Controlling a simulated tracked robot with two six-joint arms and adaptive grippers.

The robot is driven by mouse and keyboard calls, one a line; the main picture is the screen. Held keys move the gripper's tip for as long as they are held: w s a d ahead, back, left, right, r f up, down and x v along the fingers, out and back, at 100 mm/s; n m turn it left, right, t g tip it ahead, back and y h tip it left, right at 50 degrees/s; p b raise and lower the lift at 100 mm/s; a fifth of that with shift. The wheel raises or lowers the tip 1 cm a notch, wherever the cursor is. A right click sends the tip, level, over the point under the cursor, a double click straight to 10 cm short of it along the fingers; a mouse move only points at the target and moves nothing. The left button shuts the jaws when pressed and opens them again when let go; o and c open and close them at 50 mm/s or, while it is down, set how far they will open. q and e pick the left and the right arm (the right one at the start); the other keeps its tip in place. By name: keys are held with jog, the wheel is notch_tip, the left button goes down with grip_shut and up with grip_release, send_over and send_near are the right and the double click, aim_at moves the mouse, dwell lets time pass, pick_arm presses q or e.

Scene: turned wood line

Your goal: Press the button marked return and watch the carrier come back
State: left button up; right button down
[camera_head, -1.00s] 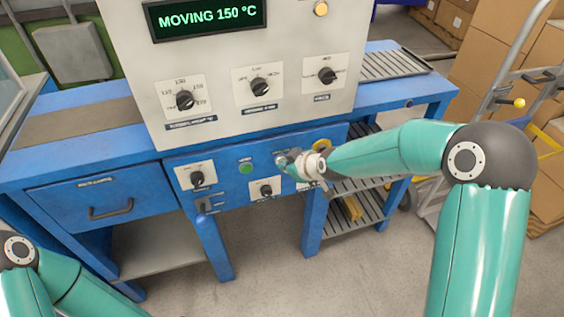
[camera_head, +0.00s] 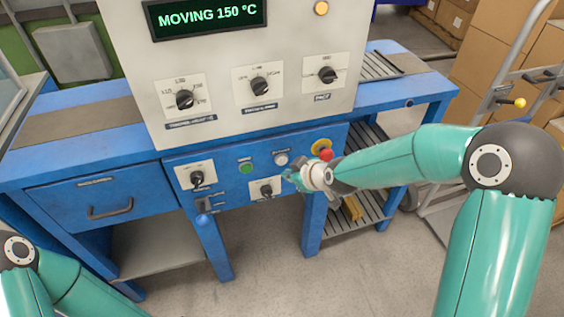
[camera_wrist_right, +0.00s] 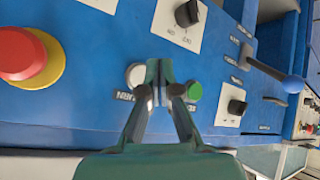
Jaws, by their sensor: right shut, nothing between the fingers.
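A white button (camera_head: 281,158) sits on the blue front panel between a green button (camera_head: 246,167) and a red mushroom button (camera_head: 326,155). Its label is too small to read with certainty. My right gripper (camera_head: 288,175) is shut and empty, just in front of and below the white button. In the right wrist view the shut fingertips (camera_wrist_right: 159,78) overlap the gap between the white button (camera_wrist_right: 135,75) and the green button (camera_wrist_right: 194,91). They appear apart from the panel. The display (camera_head: 207,15) reads MOVING 150 °C. The carrier cannot be made out. My left gripper is out of view.
The red button (camera_wrist_right: 22,54) on its yellow base is to the side. Rotary knobs (camera_head: 197,178) and a lever (camera_wrist_right: 275,75) stick out from the panel. A drawer (camera_head: 105,200) is at left. A hand truck (camera_head: 505,95) and cardboard boxes (camera_head: 490,45) stand at right.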

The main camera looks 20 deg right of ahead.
jog(key=shift+s+d, duration=0.1)
jog(key=shift+s, duration=1.6)
jog(key=s+a+f+m+g+p, duration=0.2)
jog(key=s+f+m+g+p, duration=0.2)
jog(key=s, duration=0.8)
jog(key=s+a+f+m+g+p, duration=0.2)
jog(key=s+f+m+g+p, duration=0.2)
jog(key=s, duration=0.8)
jog(key=shift+s+a+f+m+y+p, duration=0.35)
jog(key=shift+f+m+p, duration=0.65)
jog(key=shift+f+p, duration=1.05)
jog(key=shift+w+f, duration=0.15)
jog(key=shift+f, duration=0.15)
dwell(1.5)
